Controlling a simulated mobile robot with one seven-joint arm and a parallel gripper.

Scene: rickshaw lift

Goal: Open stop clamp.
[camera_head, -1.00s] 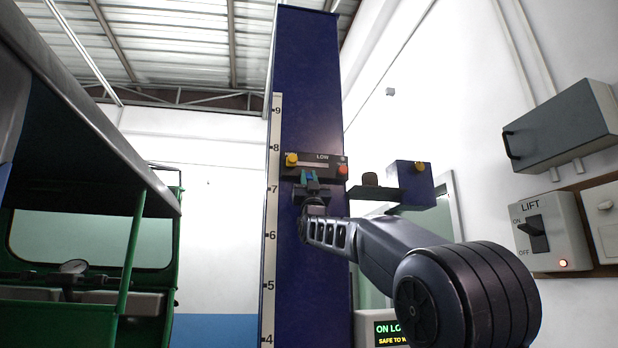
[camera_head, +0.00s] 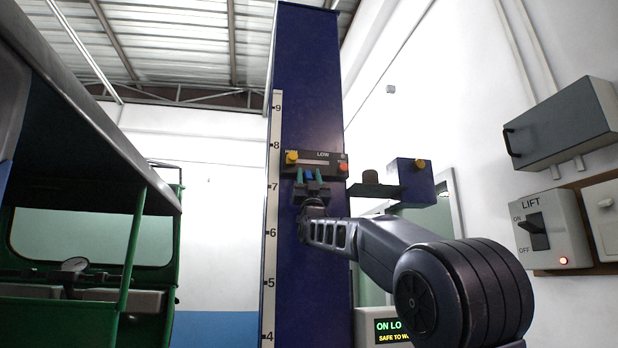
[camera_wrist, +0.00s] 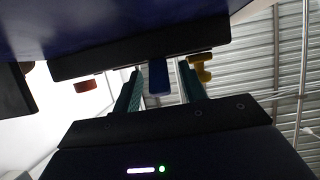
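The dark clamp bar marked "LOW" (camera_head: 318,157) is fixed across the tall blue post (camera_head: 305,80). It has a yellow knob (camera_head: 291,157) at its left end and an orange knob (camera_head: 343,167) at its right. My gripper (camera_head: 309,175) is just below the bar, its teal fingers pointing up. In the wrist view, a blue tab (camera_wrist: 158,76) hangs from the bar's underside between the two fingers (camera_wrist: 160,88). A gap shows on each side of the tab, so my gripper is open around it. The wrist view also shows the yellow knob (camera_wrist: 201,68) and orange knob (camera_wrist: 86,86).
A blue box with a shelf (camera_head: 410,183) juts from the post's right side. A pale number scale (camera_head: 271,215) runs down the post's left edge. A green rickshaw (camera_head: 140,245) stands at left. A LIFT switch box (camera_head: 545,232) is on the right wall.

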